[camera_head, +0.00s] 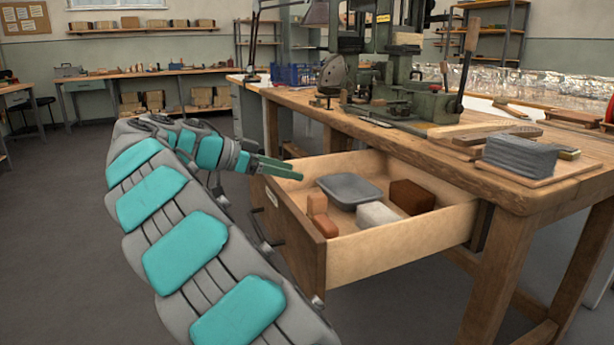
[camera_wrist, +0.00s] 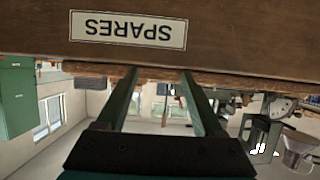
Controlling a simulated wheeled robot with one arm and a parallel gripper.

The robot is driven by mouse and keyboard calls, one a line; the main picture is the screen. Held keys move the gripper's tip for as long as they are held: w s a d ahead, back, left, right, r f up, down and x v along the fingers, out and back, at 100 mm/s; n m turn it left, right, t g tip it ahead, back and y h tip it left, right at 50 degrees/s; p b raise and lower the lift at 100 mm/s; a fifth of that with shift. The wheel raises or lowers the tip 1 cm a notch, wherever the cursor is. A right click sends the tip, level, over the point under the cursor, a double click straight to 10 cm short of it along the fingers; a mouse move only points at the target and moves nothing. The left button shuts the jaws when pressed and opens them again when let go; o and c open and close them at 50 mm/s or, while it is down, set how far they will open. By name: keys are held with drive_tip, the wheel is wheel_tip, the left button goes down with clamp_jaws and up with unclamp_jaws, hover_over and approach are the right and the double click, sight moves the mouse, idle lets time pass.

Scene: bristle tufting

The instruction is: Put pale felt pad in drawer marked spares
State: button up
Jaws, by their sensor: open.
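The drawer (camera_head: 398,240) under the bench stands pulled open, and its front bears a label reading SPARES (camera_wrist: 128,30), upside down in the wrist view. Inside lies a pale off-white block (camera_head: 377,215), perhaps the pale felt pad; its material is too small to tell. It sits near the front side wall, beside a grey dish and brown blocks. My gripper (camera_head: 295,170) is open, with nothing visible between its green fingers, at the far left of the drawer, close to the drawer front. In the wrist view the open fingers (camera_wrist: 159,76) point toward the drawer front.
The drawer also holds a grey dish (camera_head: 349,190), a dark brown block (camera_head: 412,196) and reddish-brown blocks (camera_head: 322,222). The bench top (camera_head: 440,161) carries a green machine (camera_head: 385,75), a grey block stack (camera_head: 520,155) and brushes. Open floor (camera_head: 60,240) lies left.

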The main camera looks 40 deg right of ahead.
drive_tip(key=shift+v, duration=1.5)
drive_tip(key=shift+r, duration=0.15)
